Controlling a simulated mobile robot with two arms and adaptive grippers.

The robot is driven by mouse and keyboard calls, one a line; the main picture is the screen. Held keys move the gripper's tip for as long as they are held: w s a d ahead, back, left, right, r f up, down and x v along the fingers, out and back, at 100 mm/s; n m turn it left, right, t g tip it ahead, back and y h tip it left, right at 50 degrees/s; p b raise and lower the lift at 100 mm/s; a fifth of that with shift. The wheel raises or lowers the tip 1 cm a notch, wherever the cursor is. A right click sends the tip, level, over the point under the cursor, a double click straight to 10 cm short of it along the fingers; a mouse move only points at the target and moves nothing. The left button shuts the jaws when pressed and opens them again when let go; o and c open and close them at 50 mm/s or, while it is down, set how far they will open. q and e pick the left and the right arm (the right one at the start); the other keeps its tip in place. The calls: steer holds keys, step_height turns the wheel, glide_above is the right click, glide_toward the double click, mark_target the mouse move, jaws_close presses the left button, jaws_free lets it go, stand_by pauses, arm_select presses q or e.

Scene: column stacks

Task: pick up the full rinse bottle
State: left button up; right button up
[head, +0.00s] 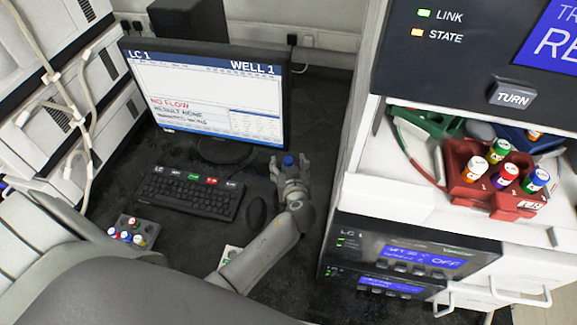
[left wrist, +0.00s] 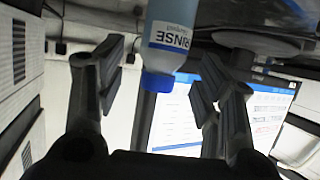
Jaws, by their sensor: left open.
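The rinse bottle shows its blue cap (head: 288,160) in the head view, at the right end of the desk near the monitor; most of its body is hidden by my gripper. In the left wrist view the bottle (left wrist: 174,22) appears cap down, with a white label reading "RINSE" and a pale blue body. How full it is I cannot tell. My left gripper (head: 291,172) is open around the bottle. In the left wrist view its fingers (left wrist: 155,85) stand on either side with visible gaps, not closed on it. My right gripper is not in view.
A monitor (head: 210,85) reading "NO FLOW" stands behind a keyboard (head: 188,195) and mouse (head: 255,213). A vial block (head: 133,231) sits at left. The LC 1 instrument stack (head: 410,255) stands close to the right, with a red vial rack (head: 478,190) above it.

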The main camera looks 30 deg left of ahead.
arm_select(q)
steer(key=shift+x, duration=0.95)
steer(key=shift+f, duration=0.1)
steer(key=shift+c, duration=0.4)
steer(key=c, duration=0.8)
